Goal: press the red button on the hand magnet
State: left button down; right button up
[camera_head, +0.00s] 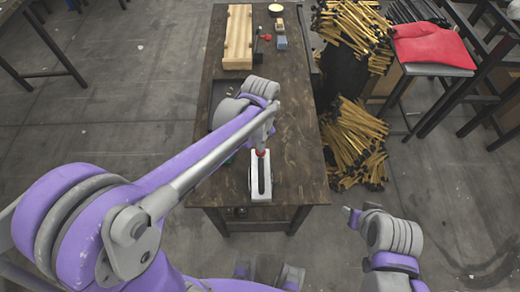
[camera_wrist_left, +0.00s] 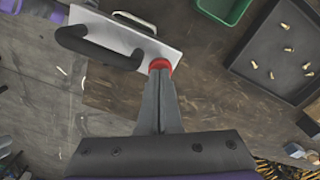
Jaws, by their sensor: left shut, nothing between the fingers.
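The hand magnet (camera_head: 260,187) is a white block with a dark handle, near the front of the wooden table. In the left wrist view its pale plate (camera_wrist_left: 105,33) and black handle (camera_wrist_left: 95,50) fill the upper left. Its red button (camera_wrist_left: 160,65) is at the plate's end; red also shows at its far end in the head view. My left gripper (camera_wrist_left: 160,80) is shut and empty, its fingertips at the red button and partly covering it. I cannot tell whether they press it. My right gripper (camera_head: 350,214) is at the lower right, away from the table; its jaws are unclear.
A dark tray (camera_wrist_left: 248,62) with several brass rivets and a green bin (camera_wrist_left: 238,12) lie near the magnet. A wooden block (camera_head: 238,38) and small items are at the table's far end. Piles of yellow-brown pieces (camera_head: 355,145) stand to the right.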

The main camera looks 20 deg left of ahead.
pick_arm(q)
jog(key=shift+f+b, duration=0.4)
jog(key=shift+f, duration=0.3)
pick_arm(e)
jog(key=shift+s+f, duration=0.15)
jog(key=shift+f, duration=0.4)
pick_arm(q)
jog(key=shift+r, duration=0.1)
pick_arm(e)
jog(key=shift+r, duration=0.1)
pick_arm(q)
jog(key=shift+r+p, duration=2.05)
jog(key=shift+r, duration=1.5)
pick_arm(e)
jog(key=r, duration=0.1)
jog(key=w+r, duration=0.1)
jog(key=r, duration=0.3)
jog(key=shift+w, duration=0.4)
pick_arm(q)
jog(key=shift+f, duration=0.1)
pick_arm(e)
jog(key=shift+s, duration=0.1)
